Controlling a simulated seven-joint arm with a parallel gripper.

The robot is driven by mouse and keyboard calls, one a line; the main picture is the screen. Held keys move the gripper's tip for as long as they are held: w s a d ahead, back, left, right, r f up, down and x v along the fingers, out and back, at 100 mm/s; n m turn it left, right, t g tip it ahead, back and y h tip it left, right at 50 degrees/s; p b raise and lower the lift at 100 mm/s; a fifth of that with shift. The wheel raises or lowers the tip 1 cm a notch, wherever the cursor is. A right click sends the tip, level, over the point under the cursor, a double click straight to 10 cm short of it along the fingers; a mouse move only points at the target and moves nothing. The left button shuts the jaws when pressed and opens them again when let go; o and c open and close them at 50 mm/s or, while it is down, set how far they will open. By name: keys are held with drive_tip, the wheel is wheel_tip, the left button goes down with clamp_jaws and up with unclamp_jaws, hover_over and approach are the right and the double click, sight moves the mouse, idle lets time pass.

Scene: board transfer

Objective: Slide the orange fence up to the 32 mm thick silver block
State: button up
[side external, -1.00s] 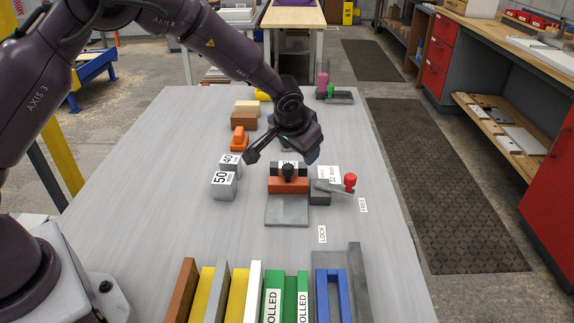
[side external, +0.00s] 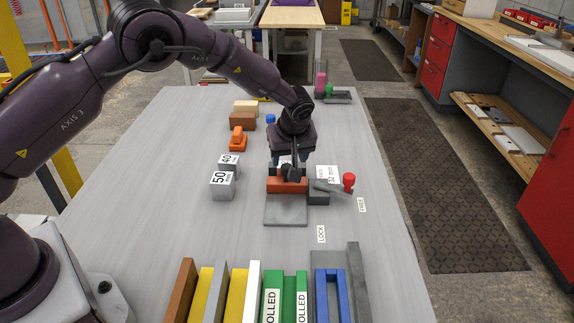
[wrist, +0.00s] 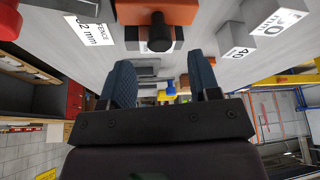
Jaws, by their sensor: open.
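The orange fence (side external: 280,186) lies across the grey slide base (side external: 286,212) in the side view. It has a black knob on top, which shows clearly in the wrist view (wrist: 160,34). A silver block stands just behind the fence; my gripper mostly hides it and its number cannot be read. Any gap between block and fence is hidden. My gripper (side external: 290,168) points down over the knob and block. In the wrist view its fingers (wrist: 160,84) are apart, with nothing held between them; the knob appears beyond their tips. Contact with the knob is not visible.
A lever with a red knob (side external: 349,181) lies right of the fence, by the FREE label (side external: 363,204). A "32 mm" card (side external: 328,174) lies behind it. Silver blocks marked 50 (side external: 223,187) and 40 (side external: 229,164) stand left. Coloured boards (side external: 240,290) fill the front.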

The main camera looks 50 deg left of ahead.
sight(287, 166)
drive_tip(key=shift+x, duration=2.4)
clamp_jaws()
